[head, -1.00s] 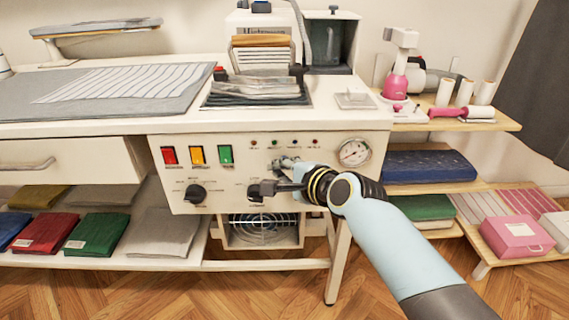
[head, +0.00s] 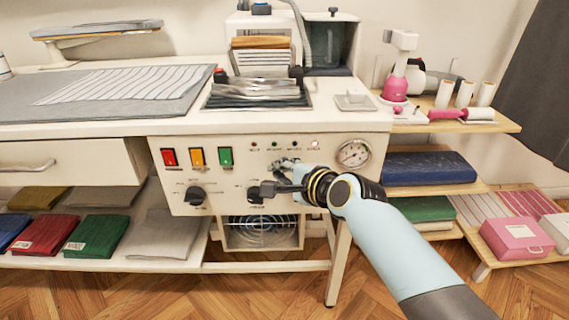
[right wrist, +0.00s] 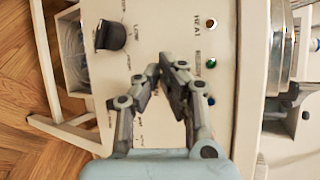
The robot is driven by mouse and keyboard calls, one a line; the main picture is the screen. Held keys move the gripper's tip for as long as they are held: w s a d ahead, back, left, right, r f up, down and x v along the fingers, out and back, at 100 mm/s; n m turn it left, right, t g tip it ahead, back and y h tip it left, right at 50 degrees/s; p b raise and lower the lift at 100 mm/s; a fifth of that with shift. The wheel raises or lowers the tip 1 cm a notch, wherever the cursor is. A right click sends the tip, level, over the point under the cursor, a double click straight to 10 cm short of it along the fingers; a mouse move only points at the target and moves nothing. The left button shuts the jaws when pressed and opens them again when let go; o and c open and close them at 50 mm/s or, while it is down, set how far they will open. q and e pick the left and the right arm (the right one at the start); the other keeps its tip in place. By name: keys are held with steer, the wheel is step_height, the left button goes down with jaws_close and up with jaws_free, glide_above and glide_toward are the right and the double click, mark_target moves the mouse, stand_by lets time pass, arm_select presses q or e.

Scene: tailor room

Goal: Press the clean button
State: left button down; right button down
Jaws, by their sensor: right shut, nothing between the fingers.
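The cream control panel (head: 235,193) is at the front of the ironing station. My right gripper (head: 280,164) is in front of it, shut and empty, its fingertips between the right black knob (head: 254,194) and the row of small lights. In the right wrist view the gripper's fingertips (right wrist: 170,72) are close together against the panel face; I cannot tell if they touch it. No button labelled clean is readable; the spot behind the fingers is hidden. The rightmost small light (head: 315,143) glows white. My left gripper is not in view.
Red (head: 169,157), yellow (head: 197,156) and green (head: 225,156) switches and a left knob (head: 194,195) are on the panel's left. A round gauge (head: 353,153) is right of my gripper. The worktop edge overhangs above. A pink box (head: 516,240) sits on the low right shelf.

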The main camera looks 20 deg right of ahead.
stand_by(0.4)
steer(key=shift+w+d, duration=0.15)
steer(key=shift+w, duration=0.4)
stand_by(0.5)
steer(key=shift+s+p, duration=0.45)
steer(key=shift+s, duration=0.1)
steer(key=s+a+p, duration=0.2)
steer(key=s, duration=0.3)
steer(key=shift+s, duration=0.4)
